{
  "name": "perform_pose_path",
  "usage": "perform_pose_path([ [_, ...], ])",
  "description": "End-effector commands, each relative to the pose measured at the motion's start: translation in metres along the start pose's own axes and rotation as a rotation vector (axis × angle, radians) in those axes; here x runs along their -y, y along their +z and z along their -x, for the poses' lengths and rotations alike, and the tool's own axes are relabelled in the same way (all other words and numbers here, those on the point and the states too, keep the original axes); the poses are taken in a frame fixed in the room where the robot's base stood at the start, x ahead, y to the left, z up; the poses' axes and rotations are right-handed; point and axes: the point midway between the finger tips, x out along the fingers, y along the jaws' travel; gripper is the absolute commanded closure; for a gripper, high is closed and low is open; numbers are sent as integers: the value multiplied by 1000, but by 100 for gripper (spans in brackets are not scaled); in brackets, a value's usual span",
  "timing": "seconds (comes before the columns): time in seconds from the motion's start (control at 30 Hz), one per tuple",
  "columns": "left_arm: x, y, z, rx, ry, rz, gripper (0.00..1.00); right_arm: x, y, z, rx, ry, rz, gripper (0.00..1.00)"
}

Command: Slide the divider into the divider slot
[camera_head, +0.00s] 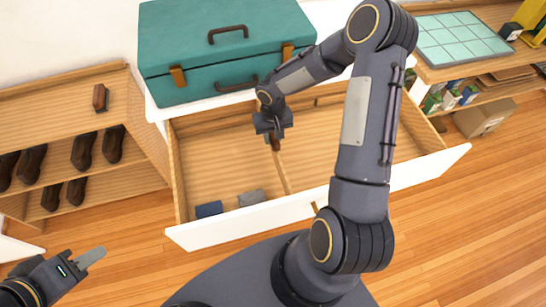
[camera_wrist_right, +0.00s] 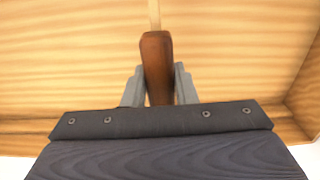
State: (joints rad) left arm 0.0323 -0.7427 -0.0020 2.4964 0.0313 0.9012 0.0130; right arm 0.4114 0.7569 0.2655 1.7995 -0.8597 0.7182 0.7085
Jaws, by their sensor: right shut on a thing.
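The open drawer (camera_head: 225,165) has pale wood inside and a white front. A thin pale wooden divider (camera_head: 286,178) runs from under my right gripper (camera_head: 273,138) toward the drawer's front wall. In the right wrist view, the right gripper's fingers (camera_wrist_right: 159,88) are shut on a brown wooden grip (camera_wrist_right: 156,60), in line with the thin pale strip (camera_wrist_right: 154,14) beyond it. The divider slot cannot be made out, nor whether the divider sits in it. My left gripper (camera_head: 90,258) is over the floor at lower left, away from the drawer; its jaw opening is unclear.
Two folded cloths, blue (camera_head: 209,209) and grey (camera_head: 252,198), lie at the drawer's front left. A teal suitcase (camera_head: 215,55) stands above and behind the drawer. A shoe shelf (camera_head: 60,130) is at left. Boxes (camera_head: 485,118) and shelving stand at right.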

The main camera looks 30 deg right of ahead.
Motion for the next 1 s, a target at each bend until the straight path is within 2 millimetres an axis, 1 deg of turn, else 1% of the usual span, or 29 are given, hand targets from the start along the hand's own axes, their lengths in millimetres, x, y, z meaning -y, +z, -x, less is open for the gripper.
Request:
perform_pose_path([
  [0.17,0,0,1,0,0,0,64,-5,0,0,-1,0,-2,91],
  [1.0,-4,-4,8,0,0,0,64,-72,0,1,0,0,-3,91],
])
